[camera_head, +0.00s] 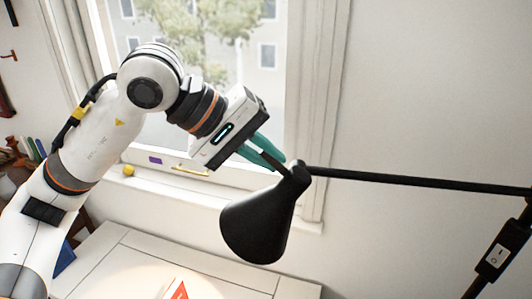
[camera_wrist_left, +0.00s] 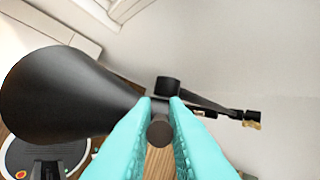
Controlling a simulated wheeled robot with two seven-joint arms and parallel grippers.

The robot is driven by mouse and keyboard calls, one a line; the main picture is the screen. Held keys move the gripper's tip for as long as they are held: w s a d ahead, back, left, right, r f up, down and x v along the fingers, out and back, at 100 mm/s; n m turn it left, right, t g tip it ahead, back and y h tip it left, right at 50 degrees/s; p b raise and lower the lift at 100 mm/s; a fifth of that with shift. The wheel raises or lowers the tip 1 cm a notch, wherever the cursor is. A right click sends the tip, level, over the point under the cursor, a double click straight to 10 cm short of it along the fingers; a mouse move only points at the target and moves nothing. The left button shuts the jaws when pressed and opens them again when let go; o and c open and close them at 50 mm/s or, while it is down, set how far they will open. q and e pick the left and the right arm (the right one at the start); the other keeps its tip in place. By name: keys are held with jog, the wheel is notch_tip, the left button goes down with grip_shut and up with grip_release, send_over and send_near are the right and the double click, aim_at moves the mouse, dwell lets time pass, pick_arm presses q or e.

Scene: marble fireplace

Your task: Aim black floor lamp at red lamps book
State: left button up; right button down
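The black floor lamp has a cone-shaped head (camera_head: 255,225) at the end of a thin black arm (camera_head: 420,182). The head's open end faces down and to the left. The head also fills the left side of the left wrist view (camera_wrist_left: 65,95). My left gripper (camera_head: 268,152) has its teal fingers on either side of a dark stub at the narrow end of the head. In the left wrist view the fingers (camera_wrist_left: 160,112) press close around this stub. A red book (camera_head: 180,291) lies on the white table, cut off by the bottom edge. My right gripper is not in view.
The white tabletop (camera_head: 90,262) has a bright patch of light around the red book. A window with a sill (camera_head: 225,172) holding small items stands behind my arm. A lamp switch box (camera_head: 497,255) is at the right. Books (camera_head: 35,148) stand at far left.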

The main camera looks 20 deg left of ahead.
pick_arm(q)
jog(key=o, duration=0.4)
jog(key=shift+c, duration=0.2)
jog(key=b+v, duration=0.1)
jog(key=v, duration=1.1)
jog(key=shift+b, duration=0.4)
jog(key=shift+a, duration=0.1)
